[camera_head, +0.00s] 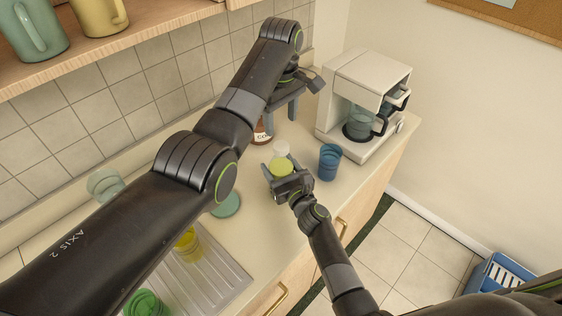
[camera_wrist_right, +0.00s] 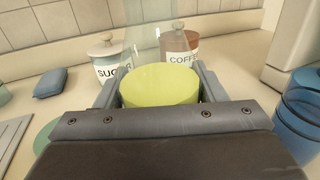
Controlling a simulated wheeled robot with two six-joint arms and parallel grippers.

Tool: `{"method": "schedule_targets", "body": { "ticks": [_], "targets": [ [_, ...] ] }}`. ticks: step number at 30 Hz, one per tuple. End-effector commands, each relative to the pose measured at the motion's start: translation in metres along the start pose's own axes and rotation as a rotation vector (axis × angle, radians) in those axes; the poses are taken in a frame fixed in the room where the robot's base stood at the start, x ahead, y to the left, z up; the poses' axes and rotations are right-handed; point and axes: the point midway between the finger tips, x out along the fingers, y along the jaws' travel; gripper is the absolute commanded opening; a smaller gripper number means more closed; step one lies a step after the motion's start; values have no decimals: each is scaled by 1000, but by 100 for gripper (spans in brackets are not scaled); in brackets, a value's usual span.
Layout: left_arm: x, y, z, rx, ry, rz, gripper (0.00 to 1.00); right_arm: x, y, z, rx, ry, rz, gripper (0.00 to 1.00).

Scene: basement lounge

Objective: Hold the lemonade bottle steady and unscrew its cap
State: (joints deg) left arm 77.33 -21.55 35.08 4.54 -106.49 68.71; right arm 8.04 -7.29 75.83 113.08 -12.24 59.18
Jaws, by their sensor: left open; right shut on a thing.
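The lemonade bottle (camera_head: 280,167) is clear glass with yellow-green lemonade low in it and a pale cap (camera_head: 281,148) on top. It looks upright, over the counter. My right gripper (camera_head: 285,182) is shut on its lower part. In the right wrist view the bottle (camera_wrist_right: 160,85) sits between both fingers; its clear upper part runs out of the top of the picture, so the cap is not seen there. My left gripper (camera_head: 281,112) is open and empty, fingers pointing down, above and behind the cap and apart from it.
A blue cup (camera_head: 329,160) stands close right of the bottle, with a coffee machine (camera_head: 352,100) behind it. A coffee jar (camera_wrist_right: 180,48) and a sugar jar (camera_wrist_right: 107,66) stand behind. A teal disc (camera_head: 227,204) lies at left, near a drainboard (camera_head: 215,275) with cups.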

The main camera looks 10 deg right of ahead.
Motion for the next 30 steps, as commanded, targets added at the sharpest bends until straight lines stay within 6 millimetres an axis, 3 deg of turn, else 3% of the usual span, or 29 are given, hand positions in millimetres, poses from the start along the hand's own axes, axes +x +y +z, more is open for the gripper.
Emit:
{"method": "schedule_targets", "body": {
  "ticks": [8, 30],
  "targets": [
    [0, 0, 0, 300, 0, 0, 59, 0, 0, 0, 1, 0, 0, 0],
    [0, 0, 0, 1512, 0, 0, 59, 0, 0, 0, 1, 0, 0, 0]
  ]
}}
